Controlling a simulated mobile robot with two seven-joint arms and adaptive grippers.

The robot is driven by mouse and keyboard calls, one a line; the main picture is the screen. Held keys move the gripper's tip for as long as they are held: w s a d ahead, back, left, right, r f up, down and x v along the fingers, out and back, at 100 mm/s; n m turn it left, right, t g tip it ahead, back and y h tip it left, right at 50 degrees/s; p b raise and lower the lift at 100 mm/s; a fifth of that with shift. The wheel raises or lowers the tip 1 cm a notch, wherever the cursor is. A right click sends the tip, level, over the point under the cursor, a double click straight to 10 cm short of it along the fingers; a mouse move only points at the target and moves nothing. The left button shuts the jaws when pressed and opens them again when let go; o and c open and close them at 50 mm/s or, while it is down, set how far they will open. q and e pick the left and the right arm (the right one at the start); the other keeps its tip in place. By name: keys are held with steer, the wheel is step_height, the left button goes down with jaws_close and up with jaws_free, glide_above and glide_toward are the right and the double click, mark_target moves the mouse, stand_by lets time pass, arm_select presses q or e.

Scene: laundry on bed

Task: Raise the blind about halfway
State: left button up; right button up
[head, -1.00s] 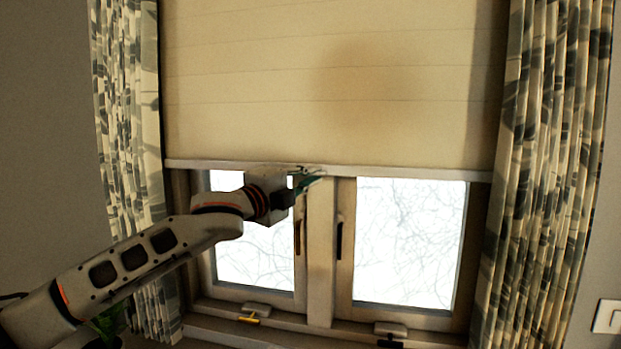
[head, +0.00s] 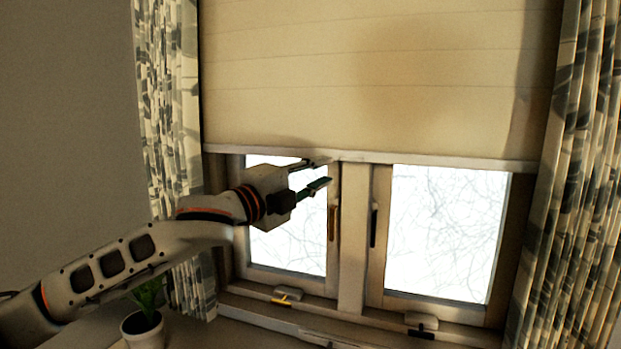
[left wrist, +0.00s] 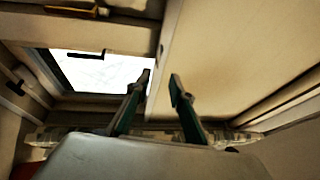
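The cream blind (head: 400,85) hangs over the upper part of the window in the head view. Its pale bottom bar (head: 450,160) lies just above the visible panes. My left gripper (head: 322,172) is at the bar's left-middle part, its fingers apart and the upper one close to the bar. In the left wrist view the blind (left wrist: 235,55) fills the right side and the bar (left wrist: 167,55) runs past the gap between the open fingertips (left wrist: 160,75). I cannot tell whether a finger touches the bar. The fingers hold nothing that I can see. My right gripper is not in view.
Patterned curtains hang at the left (head: 165,100) and right (head: 575,190) of the window. A potted plant (head: 143,328) stands at lower left. Window handles (head: 333,222) and sill latches (head: 288,295) stick out below the blind.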

arm_select(q)
steer(key=shift+v, duration=1.45)
